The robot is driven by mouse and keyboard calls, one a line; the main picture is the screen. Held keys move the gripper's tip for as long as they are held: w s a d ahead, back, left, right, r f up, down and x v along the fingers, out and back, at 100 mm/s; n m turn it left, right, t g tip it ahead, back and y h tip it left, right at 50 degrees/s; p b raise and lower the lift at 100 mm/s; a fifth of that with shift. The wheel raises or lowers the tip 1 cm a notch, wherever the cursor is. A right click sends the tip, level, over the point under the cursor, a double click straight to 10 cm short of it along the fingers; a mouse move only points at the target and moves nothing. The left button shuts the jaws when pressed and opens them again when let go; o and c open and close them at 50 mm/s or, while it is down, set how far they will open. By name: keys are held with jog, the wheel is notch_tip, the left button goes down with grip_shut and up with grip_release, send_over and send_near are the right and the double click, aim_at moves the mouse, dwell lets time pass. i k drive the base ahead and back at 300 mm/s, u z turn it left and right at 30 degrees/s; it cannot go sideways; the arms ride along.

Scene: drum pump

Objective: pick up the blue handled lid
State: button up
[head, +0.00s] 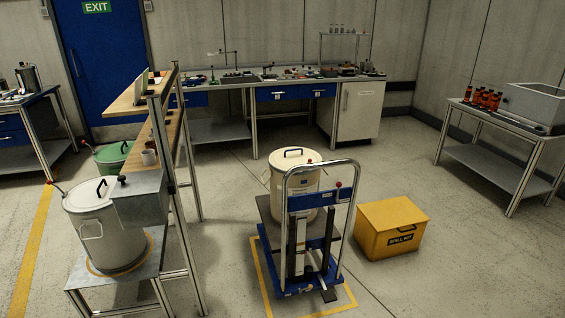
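I cannot make out a lid with a clearly blue handle. A cream drum (298,182) stands upright on the lift cart, and its pale lid (283,163) has a dark arched handle. A pale grey drum (103,240) stands on a low stand at the left; its lid (83,197) also has a dark handle. A green container (112,157) with a green top and a small handle sits behind it, partly hidden by the shelf frame. The handles are too small to tell their exact colour. My gripper is not in view.
The blue lift cart (300,283) has a tall metal push bar. A grey box (141,206) adjoins the left drum. A yellow spill kit box (391,229) sits right of the cart. Workbenches line the back (290,80) and right (495,126). Floor at front right is clear.

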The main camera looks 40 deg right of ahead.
aim_at(281, 160)
jog(key=u, duration=0.05)
jog(key=k, duration=0.2)
jog(key=u, duration=3.1)
jog(key=k, duration=1.4)
